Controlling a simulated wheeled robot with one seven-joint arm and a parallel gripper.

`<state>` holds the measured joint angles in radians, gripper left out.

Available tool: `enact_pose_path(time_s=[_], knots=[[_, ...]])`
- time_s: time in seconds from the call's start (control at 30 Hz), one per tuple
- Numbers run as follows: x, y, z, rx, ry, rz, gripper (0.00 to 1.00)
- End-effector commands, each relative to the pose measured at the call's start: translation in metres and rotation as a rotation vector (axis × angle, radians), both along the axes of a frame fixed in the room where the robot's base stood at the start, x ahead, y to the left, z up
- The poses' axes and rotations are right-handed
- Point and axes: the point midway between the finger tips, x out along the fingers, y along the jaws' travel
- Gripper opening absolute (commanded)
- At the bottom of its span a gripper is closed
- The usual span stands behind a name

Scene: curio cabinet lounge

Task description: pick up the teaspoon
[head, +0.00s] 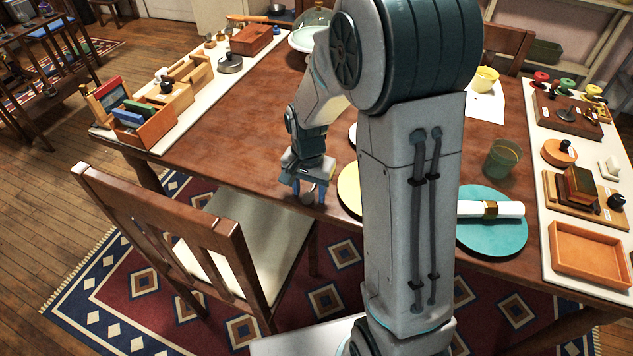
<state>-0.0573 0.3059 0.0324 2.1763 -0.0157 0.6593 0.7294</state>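My gripper (309,190) is low over the near edge of the wooden table, left of the yellow plate. Its two blue fingers stand apart and point down. A small rounded grey-brown piece (307,199) shows between and just below the fingertips; it looks like the bowl of the teaspoon, but it is too small to be sure. The rest of it is hidden by the gripper. I cannot tell whether the fingers touch it.
The yellow plate (349,189) is partly behind my arm. A teal plate (492,238) with a rolled napkin (490,209) and a green cup (502,159) are to the right. A chair (187,228) stands at the near side. Crowded trays line both table ends; the table's left middle is bare.

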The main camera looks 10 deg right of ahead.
Motion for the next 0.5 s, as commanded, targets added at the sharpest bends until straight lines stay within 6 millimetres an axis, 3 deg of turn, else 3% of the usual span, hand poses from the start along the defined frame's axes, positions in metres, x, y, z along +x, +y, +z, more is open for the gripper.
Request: enact_pose_path(time_s=[0.03,0.17,0.5], knots=[[0.0000,0.0000,0.0002,0.000,0.000,0.000,0.35],[0.0000,0.0000,0.0003,0.000,0.000,0.000,0.01],[0.0003,0.0000,0.0025,-0.001,-0.001,0.000,0.01]])
